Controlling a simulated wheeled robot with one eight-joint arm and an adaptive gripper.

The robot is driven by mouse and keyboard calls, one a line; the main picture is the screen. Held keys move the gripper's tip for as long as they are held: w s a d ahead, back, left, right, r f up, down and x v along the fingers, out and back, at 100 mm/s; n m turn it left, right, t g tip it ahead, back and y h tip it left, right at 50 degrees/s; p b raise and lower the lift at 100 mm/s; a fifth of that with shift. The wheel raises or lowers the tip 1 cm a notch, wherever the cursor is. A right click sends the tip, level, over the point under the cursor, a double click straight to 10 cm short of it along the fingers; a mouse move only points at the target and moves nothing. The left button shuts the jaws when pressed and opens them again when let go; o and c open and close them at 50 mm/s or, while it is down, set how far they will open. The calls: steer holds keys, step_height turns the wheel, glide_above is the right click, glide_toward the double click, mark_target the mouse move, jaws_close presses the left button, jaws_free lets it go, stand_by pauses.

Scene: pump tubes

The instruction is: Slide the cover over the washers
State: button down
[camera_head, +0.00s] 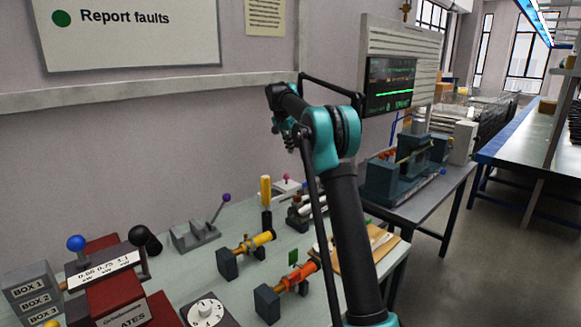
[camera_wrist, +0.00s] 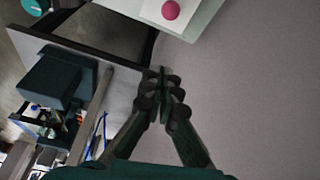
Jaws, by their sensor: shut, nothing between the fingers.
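I cannot clearly make out a cover or washers in either view. On the bench in the head view, a yellow tube (camera_head: 256,241) and an orange tube (camera_head: 299,276) lie in dark block holders, with thin rings or flanges along them. My gripper (camera_head: 285,138) is raised in front of the wall, above the bench and well clear of the tubes. In the wrist view its fingers (camera_wrist: 160,88) are shut together with nothing between them.
A pink ball knob (camera_wrist: 171,10) on a white plate stands at the bench's back. A grey lever block (camera_head: 195,234), a rotary dial (camera_head: 206,311) and red boxes (camera_head: 118,297) stand left. A second table bears a dark machine (camera_head: 384,180), also in the wrist view (camera_wrist: 48,80).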

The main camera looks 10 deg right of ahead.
glide_above(290, 182)
steer(key=w+d, duration=0.2)
steer(key=w, duration=0.1)
step_height(290, 182, down, 9)
steer(key=shift+s+a+f, duration=0.15)
steer(key=shift+s+a, duration=0.15)
steer(key=shift+s, duration=0.2)
steer(key=shift+s+a+f, duration=0.15)
steer(key=shift+s+a, duration=0.15)
steer(key=shift+s, duration=0.2)
steer(key=shift+s+a+f, duration=0.25)
steer(key=shift+s+a, duration=0.2)
steer(key=shift+s, duration=0.15)
steer(key=s+a, duration=0.1)
steer(key=a, duration=0.1)
steer(key=s+a, duration=0.2)
steer(key=a, duration=0.1)
steer(key=s+a, duration=0.2)
steer(key=shift+s+a, duration=0.25)
steer(key=shift+a, duration=0.05)
steer(key=shift+a+r, duration=0.1)
steer(key=shift+a, duration=0.05)
